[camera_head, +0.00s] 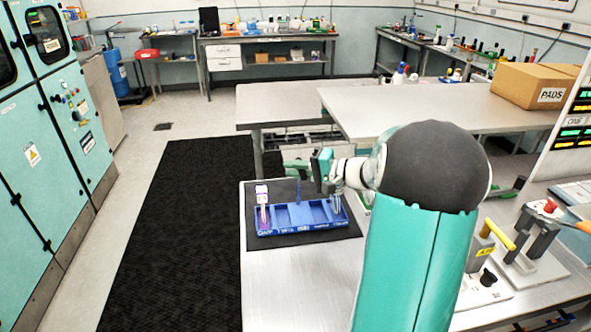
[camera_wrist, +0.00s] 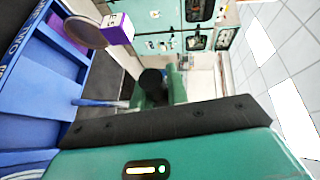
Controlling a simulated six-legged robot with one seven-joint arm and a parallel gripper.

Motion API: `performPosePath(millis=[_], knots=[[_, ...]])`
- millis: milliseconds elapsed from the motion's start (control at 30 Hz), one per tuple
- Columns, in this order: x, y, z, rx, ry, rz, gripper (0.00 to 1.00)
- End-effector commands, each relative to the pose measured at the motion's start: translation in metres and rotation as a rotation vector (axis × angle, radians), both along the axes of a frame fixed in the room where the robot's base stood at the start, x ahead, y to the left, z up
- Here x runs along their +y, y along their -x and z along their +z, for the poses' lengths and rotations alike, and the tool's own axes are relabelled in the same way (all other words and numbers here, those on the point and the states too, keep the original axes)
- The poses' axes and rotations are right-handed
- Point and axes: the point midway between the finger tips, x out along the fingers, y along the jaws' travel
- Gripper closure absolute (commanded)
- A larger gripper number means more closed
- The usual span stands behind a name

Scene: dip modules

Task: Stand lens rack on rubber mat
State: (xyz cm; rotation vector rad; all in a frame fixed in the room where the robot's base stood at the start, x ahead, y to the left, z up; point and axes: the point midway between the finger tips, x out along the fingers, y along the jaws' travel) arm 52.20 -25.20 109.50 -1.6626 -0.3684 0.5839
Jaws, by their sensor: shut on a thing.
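The lens rack (camera_head: 300,226) is a long blue tray with compartments and white lettering along its front. It rests on or just above the black rubber mat (camera_head: 345,238) on the metal bench; I cannot tell which. A blue post (camera_head: 298,192) rises near its middle. A purple and white block with a lens-like disc (camera_head: 262,195) stands at its left end. In the wrist view the rack (camera_wrist: 35,95) fills the left side, with the disc (camera_wrist: 84,32) above.
A lever fixture with a yellow handle (camera_head: 497,234) and another with a red knob (camera_head: 549,206) stand at the bench's right. A cardboard box (camera_head: 530,84) sits on a table behind. Bare bench (camera_head: 290,285) lies in front of the mat.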

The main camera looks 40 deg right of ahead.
Motion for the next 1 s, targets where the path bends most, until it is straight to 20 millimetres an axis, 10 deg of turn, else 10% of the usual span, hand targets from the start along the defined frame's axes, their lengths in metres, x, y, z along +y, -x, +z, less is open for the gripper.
performPosePath(millis=[133, 167, 267, 667, 1000], knots=[[0.000, 0.000, -0.002, -0.001, -0.001, 0.000, 1.00], [0.000, 0.000, -0.003, 0.000, 0.000, 0.000, 0.80], [0.000, 0.000, -0.002, 0.000, 0.000, 0.000, 0.62], [-0.003, 0.004, 0.001, 0.000, 0.001, -0.002, 0.62], [-0.040, 0.058, 0.012, 0.000, 0.001, -0.004, 0.62]])
